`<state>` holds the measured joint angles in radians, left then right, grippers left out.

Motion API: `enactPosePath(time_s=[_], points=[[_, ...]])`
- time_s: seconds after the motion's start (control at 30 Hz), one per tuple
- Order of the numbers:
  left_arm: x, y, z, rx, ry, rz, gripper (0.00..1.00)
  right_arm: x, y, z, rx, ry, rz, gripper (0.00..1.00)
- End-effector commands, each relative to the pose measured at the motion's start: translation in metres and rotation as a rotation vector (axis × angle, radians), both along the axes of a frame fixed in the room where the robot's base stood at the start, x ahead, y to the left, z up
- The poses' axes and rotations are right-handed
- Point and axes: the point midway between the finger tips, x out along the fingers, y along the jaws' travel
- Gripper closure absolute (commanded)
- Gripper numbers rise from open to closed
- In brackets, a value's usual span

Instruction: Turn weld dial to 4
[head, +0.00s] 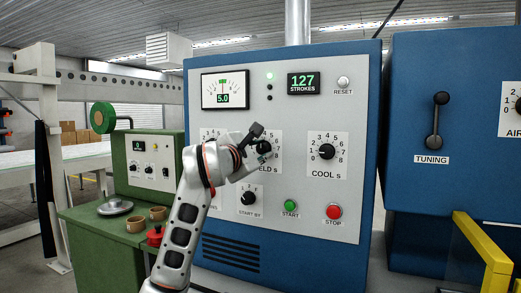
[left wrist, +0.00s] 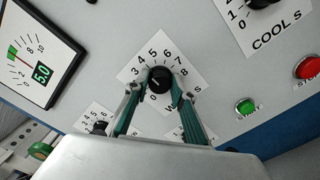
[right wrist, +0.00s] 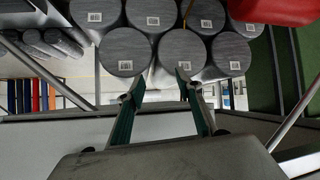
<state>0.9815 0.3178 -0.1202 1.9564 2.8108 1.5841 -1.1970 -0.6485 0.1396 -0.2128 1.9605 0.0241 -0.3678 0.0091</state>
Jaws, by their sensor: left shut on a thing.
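The weld dial, a black knob (left wrist: 159,79) on a white scale plate, shows in the left wrist view. My left gripper (left wrist: 157,85) is shut on it, with one finger on each side. The scale numbers 3 to 8 show around the knob's top and right, and 0 shows below it. A short white mark on the knob seems to point to the lower left; the numbers there are hidden by a finger. In the head view the gripper (head: 262,152) covers much of the weld dial. My right gripper (right wrist: 161,88) is open and empty, away from the panel.
The cool dial (head: 326,152) is right of the weld dial. The green start button (head: 290,205) and red stop button (head: 333,212) are below. A gauge (head: 224,90) reads 5.0. Round grey bars (right wrist: 125,52) are stacked before my right gripper.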

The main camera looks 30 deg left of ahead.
Motion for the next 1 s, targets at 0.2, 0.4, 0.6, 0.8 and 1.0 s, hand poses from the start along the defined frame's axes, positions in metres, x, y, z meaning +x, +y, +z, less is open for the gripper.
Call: enactPosePath(time_s=[0.2,0.4,0.6,0.8,1.0], points=[[0.000,0.000,0.000,-0.001,-0.001,-0.001,0.59,-0.001,0.000,-0.001,-0.001,0.003,0.000,0.65],[0.000,0.000,0.000,-0.001,-0.001,-0.001,0.59,-0.001,0.000,-0.001,-0.001,0.003,0.000,0.65],[-0.005,0.000,0.001,0.000,-0.002,0.000,0.59,0.000,-0.001,0.001,-0.003,-0.001,-0.001,0.65],[-0.035,-0.002,0.001,0.001,-0.003,0.001,0.59,0.000,-0.001,0.001,-0.001,-0.001,0.000,0.65],[-0.077,-0.004,0.001,0.002,-0.003,0.000,0.59,0.000,0.000,0.001,0.000,-0.001,-0.001,0.65]])
